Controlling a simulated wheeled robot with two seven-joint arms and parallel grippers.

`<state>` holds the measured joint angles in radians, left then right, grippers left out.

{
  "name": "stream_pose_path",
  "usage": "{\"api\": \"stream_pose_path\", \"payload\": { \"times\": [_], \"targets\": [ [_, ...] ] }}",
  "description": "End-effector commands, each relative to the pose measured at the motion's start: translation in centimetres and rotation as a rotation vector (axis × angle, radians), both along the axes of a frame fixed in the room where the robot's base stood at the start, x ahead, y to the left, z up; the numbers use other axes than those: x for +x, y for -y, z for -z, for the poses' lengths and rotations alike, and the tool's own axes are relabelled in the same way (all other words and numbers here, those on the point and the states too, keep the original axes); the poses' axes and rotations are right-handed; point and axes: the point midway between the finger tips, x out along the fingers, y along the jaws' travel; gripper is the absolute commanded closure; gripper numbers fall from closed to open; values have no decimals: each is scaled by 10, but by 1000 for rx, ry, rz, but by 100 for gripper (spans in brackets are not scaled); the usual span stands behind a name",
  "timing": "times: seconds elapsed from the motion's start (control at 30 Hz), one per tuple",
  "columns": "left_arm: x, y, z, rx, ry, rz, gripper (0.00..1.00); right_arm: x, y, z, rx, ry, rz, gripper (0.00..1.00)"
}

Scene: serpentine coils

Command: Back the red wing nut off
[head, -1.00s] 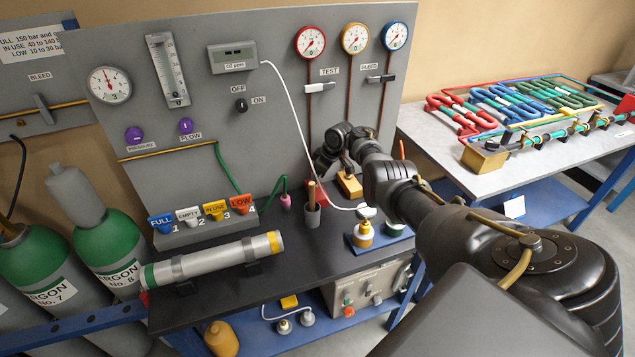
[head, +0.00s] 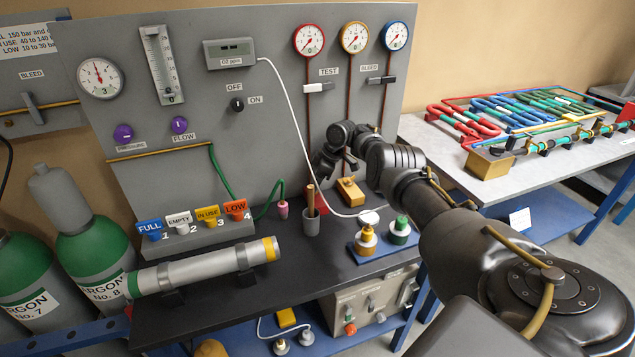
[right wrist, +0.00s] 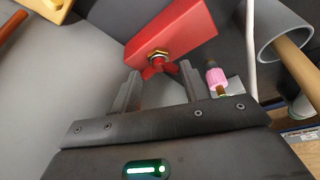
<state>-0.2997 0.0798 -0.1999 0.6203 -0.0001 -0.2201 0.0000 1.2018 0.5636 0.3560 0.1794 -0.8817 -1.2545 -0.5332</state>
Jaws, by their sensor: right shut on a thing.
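In the right wrist view the red wing nut (right wrist: 159,69) sits on a brass fitting (right wrist: 158,55) at the end of a red block (right wrist: 177,32). My right gripper (right wrist: 159,73) has one finger on each side of the wing nut and is shut on it. In the head view my right gripper (head: 323,173) reaches down near the back panel, above the red block (head: 321,201), which is mostly hidden. The wing nut cannot be made out there. My left gripper is in neither view now.
A grey cup (head: 311,223) with a wooden stick stands close by the gripper, also in the right wrist view. A brass block (head: 350,192) and a white hose (head: 300,150) are near. Capped bottles (head: 366,238) stand to the right.

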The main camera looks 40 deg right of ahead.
Motion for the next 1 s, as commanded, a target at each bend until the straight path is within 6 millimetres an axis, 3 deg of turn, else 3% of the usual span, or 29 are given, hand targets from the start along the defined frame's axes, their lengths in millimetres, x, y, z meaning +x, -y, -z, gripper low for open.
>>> {"api": "stream_pose_path", "payload": {
  "times": [0.07,0.1,0.27,0.63,1.0],
  "targets": [
    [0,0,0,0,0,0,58,-2,-1,4,1,-9,-2,78],
    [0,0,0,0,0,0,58,-2,-1,4,1,-9,-2,54],
    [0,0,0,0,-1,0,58,-1,-1,3,0,-7,-1,33],
    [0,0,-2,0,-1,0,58,-2,2,-6,-1,-2,2,33],
    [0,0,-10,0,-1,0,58,-21,20,-68,0,-2,1,33]
  ]
}}
